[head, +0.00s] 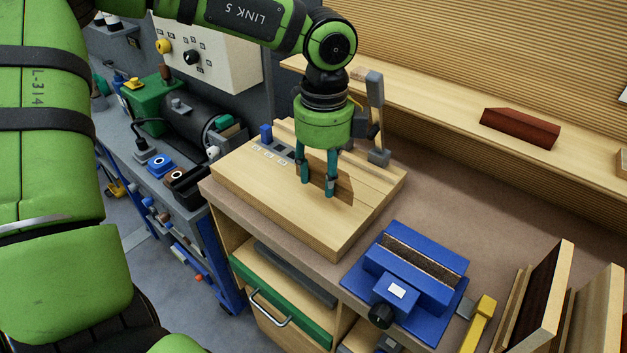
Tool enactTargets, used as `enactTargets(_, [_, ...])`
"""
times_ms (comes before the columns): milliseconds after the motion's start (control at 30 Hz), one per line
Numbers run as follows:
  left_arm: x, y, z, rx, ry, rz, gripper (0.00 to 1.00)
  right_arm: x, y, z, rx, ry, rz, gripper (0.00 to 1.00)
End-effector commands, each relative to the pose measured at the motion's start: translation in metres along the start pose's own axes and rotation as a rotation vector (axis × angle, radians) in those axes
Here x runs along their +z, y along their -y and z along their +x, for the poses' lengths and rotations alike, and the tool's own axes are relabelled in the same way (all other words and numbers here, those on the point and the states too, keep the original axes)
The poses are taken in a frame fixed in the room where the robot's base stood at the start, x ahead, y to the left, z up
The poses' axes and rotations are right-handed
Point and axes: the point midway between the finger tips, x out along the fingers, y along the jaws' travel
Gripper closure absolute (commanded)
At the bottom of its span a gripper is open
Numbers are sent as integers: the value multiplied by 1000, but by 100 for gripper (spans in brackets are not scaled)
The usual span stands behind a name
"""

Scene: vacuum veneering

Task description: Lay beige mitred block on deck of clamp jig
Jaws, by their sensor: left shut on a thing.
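The clamp jig's wooden deck (245,185) lies on the bench top, with a grey clamp (376,110) standing at its back right. My left gripper (318,186) points down over the middle of the deck. The fingers hide part of the block. A darker brown patch shows just right of the fingers; I cannot tell whether it is shadow or a block face. I cannot tell whether the block touches the deck. My right gripper is out of view.
A dark red mitred block (520,128) lies on the back shelf (430,95). A blue vise-like fixture (410,275) stands right of the deck. Upright panels (545,300) and a yellow tool (480,318) are at front right. The bench (440,205) behind the blue fixture is clear.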

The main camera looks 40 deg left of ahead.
Motion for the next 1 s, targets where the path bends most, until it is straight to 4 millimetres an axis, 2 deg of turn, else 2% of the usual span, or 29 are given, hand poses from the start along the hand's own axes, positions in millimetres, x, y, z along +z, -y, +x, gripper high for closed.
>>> enactTargets(167, [18,1,10,1,-1,-1,89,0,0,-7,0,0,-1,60])
enactTargets(500, [19,0,49,3,0,0,89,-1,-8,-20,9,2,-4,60])
enactTargets(967, [19,1,56,-1,1,-1,89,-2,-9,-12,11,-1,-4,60])
enactTargets(1000, [19,1,55,0,1,-1,52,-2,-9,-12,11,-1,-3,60])
